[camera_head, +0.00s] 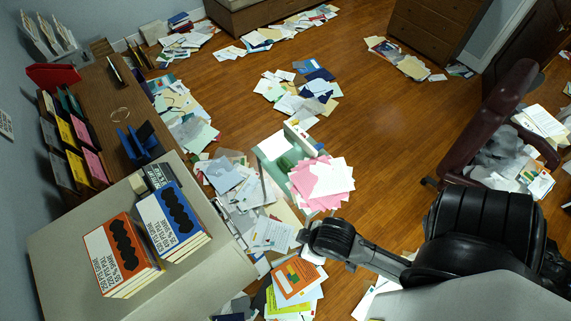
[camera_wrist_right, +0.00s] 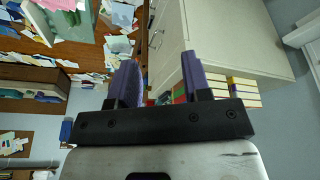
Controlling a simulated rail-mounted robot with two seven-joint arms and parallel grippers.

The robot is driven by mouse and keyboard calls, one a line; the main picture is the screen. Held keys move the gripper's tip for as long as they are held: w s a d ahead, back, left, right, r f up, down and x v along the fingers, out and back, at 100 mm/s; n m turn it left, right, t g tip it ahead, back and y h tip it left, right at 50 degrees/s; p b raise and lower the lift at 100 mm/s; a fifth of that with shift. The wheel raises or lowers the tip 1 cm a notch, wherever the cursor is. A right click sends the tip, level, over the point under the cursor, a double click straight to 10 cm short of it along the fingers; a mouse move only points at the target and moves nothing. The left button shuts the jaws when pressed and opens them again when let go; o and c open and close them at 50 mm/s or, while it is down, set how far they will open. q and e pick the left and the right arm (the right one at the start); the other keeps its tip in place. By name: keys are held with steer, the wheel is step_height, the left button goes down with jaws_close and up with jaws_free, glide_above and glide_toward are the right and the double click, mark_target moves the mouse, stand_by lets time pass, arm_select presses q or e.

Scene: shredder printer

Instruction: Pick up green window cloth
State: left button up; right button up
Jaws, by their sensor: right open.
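I cannot make out a green window cloth for certain in either view. A pale green bin (camera_head: 274,154) with pink and white papers on it stands in the middle of the head view. It seems to show at the top left of the right wrist view (camera_wrist_right: 75,25). My right gripper (camera_wrist_right: 159,58) is open, its two purple fingers apart with nothing held between them. It points towards a pale cabinet with drawers (camera_wrist_right: 170,38); the distance is unclear. My left gripper is in neither view.
Orange (camera_head: 122,257) and blue (camera_head: 172,224) boxes stand on a pale cabinet top (camera_head: 60,262). A brown desk (camera_head: 108,105) holds folders. Papers litter the wooden floor (camera_head: 380,130), which is clear right of centre.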

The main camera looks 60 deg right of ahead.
steer(key=o, duration=1)
steer(key=shift+s, duration=0.1)
